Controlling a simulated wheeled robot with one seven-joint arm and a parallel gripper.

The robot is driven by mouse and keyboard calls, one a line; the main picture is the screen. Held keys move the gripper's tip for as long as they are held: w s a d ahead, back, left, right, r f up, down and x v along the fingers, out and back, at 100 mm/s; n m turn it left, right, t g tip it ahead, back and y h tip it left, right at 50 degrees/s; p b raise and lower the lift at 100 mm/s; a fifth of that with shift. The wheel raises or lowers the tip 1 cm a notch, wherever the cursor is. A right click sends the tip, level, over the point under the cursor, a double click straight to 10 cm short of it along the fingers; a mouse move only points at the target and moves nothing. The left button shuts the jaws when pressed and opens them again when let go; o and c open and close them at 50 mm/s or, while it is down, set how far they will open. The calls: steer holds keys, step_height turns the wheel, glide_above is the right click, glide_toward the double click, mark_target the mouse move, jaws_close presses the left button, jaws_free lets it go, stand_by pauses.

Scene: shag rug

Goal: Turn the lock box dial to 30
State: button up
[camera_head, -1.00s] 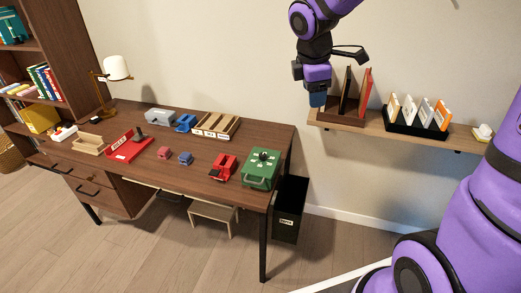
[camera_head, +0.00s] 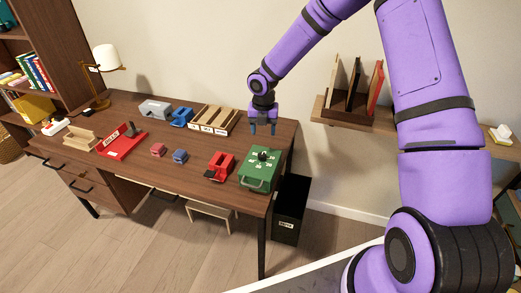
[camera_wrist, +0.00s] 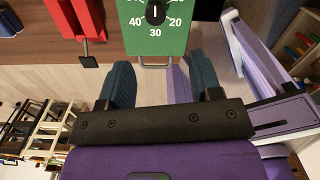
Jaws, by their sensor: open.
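The green lock box (camera_head: 258,180) sits at the right end of the desk, with its dark dial (camera_head: 263,155) on top and a handle on its front. In the wrist view the dial (camera_wrist: 155,14) is partly cut off by the top edge. The numbers 40, 30 and 20 show around its lower side. A white mark on the knob shows on its upper part, away from 30. My gripper (camera_head: 263,130) is open and empty, pointing down above the desk behind the lock box. Its two fingers also show in the wrist view (camera_wrist: 162,78), apart from the dial.
A red device (camera_head: 221,165) with a black lever stands just left of the lock box. A wooden sorter (camera_head: 214,119) is behind it. A wall shelf (camera_head: 345,122) with upright boards is to the right. A black bin (camera_head: 289,210) stands beside the desk.

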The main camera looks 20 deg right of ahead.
mark_target(262, 154)
steer(key=shift+n, duration=0.3)
steer(key=f, duration=1.2)
steer(key=shift+w+a, duration=0.15)
steer(key=shift+w, duration=0.2)
steer(key=c, duration=0.9)
steer(key=shift+c, duration=0.2)
